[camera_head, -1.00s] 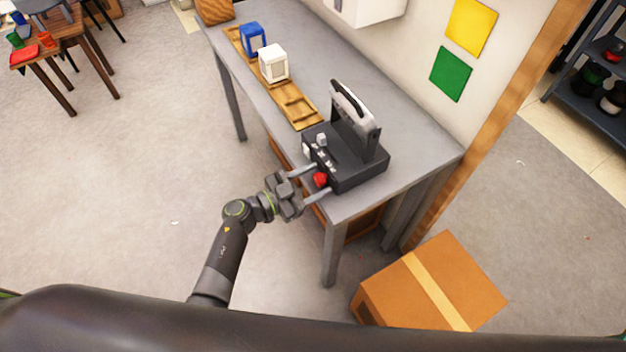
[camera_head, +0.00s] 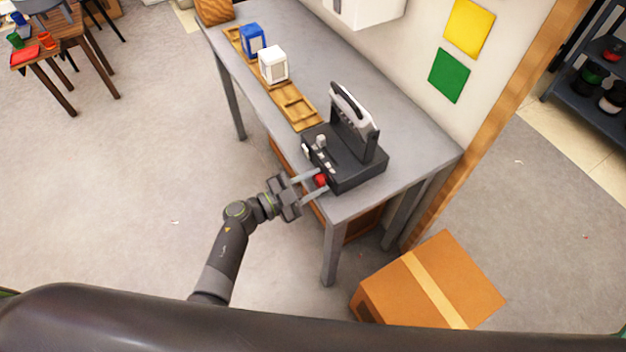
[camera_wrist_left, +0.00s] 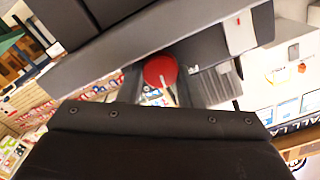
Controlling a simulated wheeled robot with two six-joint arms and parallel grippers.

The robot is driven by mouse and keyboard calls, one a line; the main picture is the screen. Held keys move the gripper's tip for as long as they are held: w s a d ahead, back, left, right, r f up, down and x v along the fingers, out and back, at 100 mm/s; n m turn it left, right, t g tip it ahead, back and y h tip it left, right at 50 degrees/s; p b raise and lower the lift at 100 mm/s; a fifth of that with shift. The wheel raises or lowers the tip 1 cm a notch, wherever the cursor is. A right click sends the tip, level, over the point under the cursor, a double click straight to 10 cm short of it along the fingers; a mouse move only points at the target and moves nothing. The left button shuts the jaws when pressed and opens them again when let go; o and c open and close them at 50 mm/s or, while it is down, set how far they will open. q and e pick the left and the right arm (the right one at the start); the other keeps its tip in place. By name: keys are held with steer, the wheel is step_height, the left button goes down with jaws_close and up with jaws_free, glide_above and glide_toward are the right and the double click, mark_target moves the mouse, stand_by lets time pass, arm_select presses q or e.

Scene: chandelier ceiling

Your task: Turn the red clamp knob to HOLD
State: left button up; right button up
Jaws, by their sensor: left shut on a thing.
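The red clamp knob (camera_head: 321,180) sits low on the front face of a dark grey machine (camera_head: 345,170) near the table's front edge. My left gripper (camera_head: 318,182) reaches in from the left and is shut on the knob, with one finger on each side. In the left wrist view the round red knob (camera_wrist_left: 160,70) shows between the fingers, with a pale line toward its lower right. Any HOLD lettering is too small to read. My right gripper is not in view.
The machine has small light controls (camera_head: 321,147) and an upright panel (camera_head: 354,118) on top. A wooden rack (camera_head: 297,108), a white block (camera_head: 273,65) and a blue block (camera_head: 252,41) stand farther along the grey table (camera_head: 415,150). A cardboard box (camera_head: 430,285) lies on the floor below.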

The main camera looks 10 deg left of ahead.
arm_select(q)
steer(key=shift+m, duration=0.3)
steer(key=o, duration=1)
steer(key=shift+f, duration=0.1)
steer(key=shift+s, duration=0.1)
steer(key=shift+f, duration=0.1)
